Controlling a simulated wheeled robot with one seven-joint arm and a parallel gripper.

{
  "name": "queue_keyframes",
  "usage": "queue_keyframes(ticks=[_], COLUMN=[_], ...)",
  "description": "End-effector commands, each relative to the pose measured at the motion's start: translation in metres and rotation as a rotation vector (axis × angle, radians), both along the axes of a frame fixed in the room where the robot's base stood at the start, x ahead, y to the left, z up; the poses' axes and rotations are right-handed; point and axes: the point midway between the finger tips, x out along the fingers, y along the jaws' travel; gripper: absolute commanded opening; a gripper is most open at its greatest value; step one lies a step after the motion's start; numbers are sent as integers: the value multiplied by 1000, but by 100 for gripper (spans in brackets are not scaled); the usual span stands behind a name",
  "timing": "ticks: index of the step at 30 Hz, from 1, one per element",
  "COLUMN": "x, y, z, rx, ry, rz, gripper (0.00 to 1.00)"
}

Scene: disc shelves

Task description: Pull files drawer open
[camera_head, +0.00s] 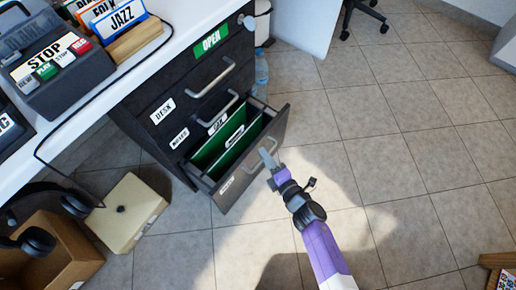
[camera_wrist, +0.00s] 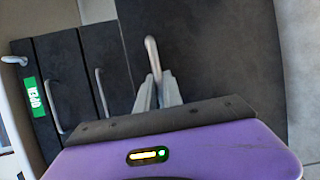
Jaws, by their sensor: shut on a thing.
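The files drawer (camera_head: 236,184) is the bottom drawer of the dark cabinet (camera_head: 155,108). It stands pulled out, with green hanging folders (camera_head: 222,143) showing inside. My gripper (camera_head: 268,160) is at its front, shut on the drawer handle (camera_wrist: 152,52). In the wrist view my fingers (camera_wrist: 158,92) close around the lower part of the pale handle, against the dark drawer front (camera_wrist: 220,50). The two drawers above, the middle one labelled NOTES and the top one DESK, are shut. The label on the files drawer is too small to read surely.
A water bottle (camera_head: 262,72) stands on the floor behind the open drawer. A cardboard box (camera_head: 62,250) with headphones and a beige flat case (camera_head: 128,212) lie at the left.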

Motion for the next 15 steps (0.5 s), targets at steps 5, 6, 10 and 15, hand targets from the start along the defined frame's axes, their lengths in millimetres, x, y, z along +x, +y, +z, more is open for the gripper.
queue_keyframes(ticks=[5,6,10,15], x=[-18,-22,-37,-56], y=[-23,-28,-47,-71], z=[1,1,1,1], rx=[-1,-1,-2,-2], ry=[5,5,4,3], rz=[-4,-4,-4,-3], gripper=[0,0,0,0])
